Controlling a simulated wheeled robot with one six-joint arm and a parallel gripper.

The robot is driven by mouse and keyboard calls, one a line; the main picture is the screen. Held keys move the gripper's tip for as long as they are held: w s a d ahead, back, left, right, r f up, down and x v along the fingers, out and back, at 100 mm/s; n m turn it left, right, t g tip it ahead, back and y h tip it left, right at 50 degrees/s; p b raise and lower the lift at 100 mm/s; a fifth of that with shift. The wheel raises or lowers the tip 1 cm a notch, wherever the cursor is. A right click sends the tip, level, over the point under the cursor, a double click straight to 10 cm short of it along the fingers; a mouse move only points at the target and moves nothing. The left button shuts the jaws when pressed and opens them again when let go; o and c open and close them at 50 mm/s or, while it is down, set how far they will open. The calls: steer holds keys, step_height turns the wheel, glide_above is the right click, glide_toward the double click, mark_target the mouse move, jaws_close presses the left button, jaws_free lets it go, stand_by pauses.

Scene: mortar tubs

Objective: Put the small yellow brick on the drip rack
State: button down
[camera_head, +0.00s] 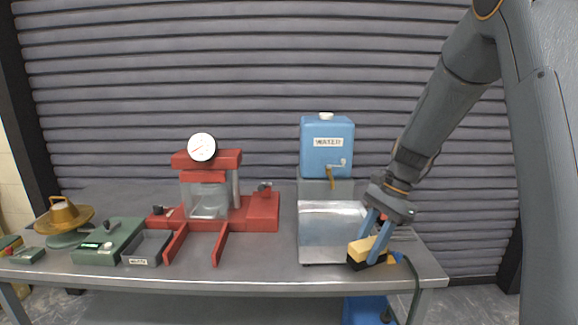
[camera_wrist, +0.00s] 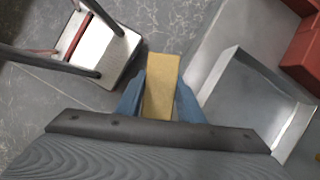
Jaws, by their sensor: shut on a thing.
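My gripper (camera_head: 368,250) is at the right end of the bench, in front of the metal tub's right side, with its blue fingers pointing down. It is shut on the small yellow brick (camera_head: 357,246), which sits tilted between the fingers. In the wrist view the brick (camera_wrist: 161,82) stands out between both fingertips. A pale tray with dark rods across it and a red strip (camera_wrist: 116,52), likely the drip rack, lies to the left of the brick there, apart from it. In the head view my gripper mostly hides that area. A dark shape shows just under the brick.
The open metal tub (camera_head: 325,240) stands close left of my gripper; its rim also shows in the wrist view (camera_wrist: 222,72). A blue water tank (camera_head: 326,160) stands behind it. A red press (camera_head: 250,212) is further left. A dark cable hangs at the bench's right end.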

steer(key=s+f+n+g+h, duration=0.1)
steer(key=f+n+h, duration=0.1)
steer(key=f+n, duration=0.4)
steer(key=s+f+n+g+h, duration=0.1)
steer(key=f+n, duration=0.6)
steer(key=f, duration=0.9)
steer(key=shift+s+n+g+h+b, duration=0.3)
steer(key=shift+s+h+b, duration=0.1)
steer(key=shift+s+h, duration=0.25)
